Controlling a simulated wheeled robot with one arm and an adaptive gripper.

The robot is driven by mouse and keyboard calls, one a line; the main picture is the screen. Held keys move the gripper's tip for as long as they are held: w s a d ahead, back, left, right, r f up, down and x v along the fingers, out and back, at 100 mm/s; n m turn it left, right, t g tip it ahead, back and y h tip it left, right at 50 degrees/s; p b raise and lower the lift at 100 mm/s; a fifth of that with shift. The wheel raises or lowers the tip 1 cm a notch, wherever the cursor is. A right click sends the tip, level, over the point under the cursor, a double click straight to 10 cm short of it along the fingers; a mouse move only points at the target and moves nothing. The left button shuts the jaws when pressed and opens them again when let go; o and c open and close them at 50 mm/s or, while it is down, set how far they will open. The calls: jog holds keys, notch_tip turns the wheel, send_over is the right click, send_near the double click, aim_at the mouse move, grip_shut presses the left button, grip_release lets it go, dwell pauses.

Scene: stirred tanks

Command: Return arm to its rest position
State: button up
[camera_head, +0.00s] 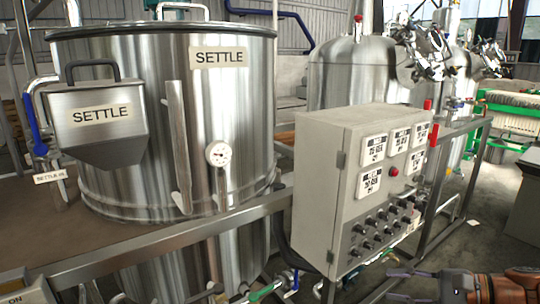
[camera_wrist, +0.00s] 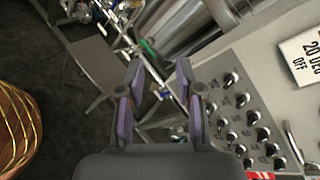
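My gripper (camera_wrist: 159,72) is open in the wrist view, with its two purple-padded fingers apart and nothing between them. In the head view my gripper (camera_head: 398,283) shows at the bottom right edge, low in front of the grey control box (camera_head: 318,170). In the wrist view the panel with black knobs (camera_wrist: 240,112) lies just right of the fingers. I cannot tell the exact gap between them.
A large steel tank labelled SETTLE (camera_head: 130,60) stands at the left behind a metal rail (camera_head: 170,235). More steel tanks (camera_head: 345,70) stand behind the box. A rounded orange-gold object (camera_wrist: 15,125) fills the wrist view's left edge. Dark floor (camera_wrist: 60,120) shows beside it.

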jog(key=s+a+n+g+h+p, duration=0.4)
jog(key=s+a+n+g, duration=0.55)
jog(key=a, duration=0.55)
jog(key=s+d+r+n+h+p, duration=0.1)
jog(key=s+d+n+h+p, duration=0.3)
jog(key=s, duration=0.7)
jog(key=n+h, duration=0.2)
jog(key=h, duration=0.2)
jog(key=shift+s+d+n, duration=0.15)
jog(key=shift+s+n, duration=0.15)
jog(key=shift+n, duration=0.05)
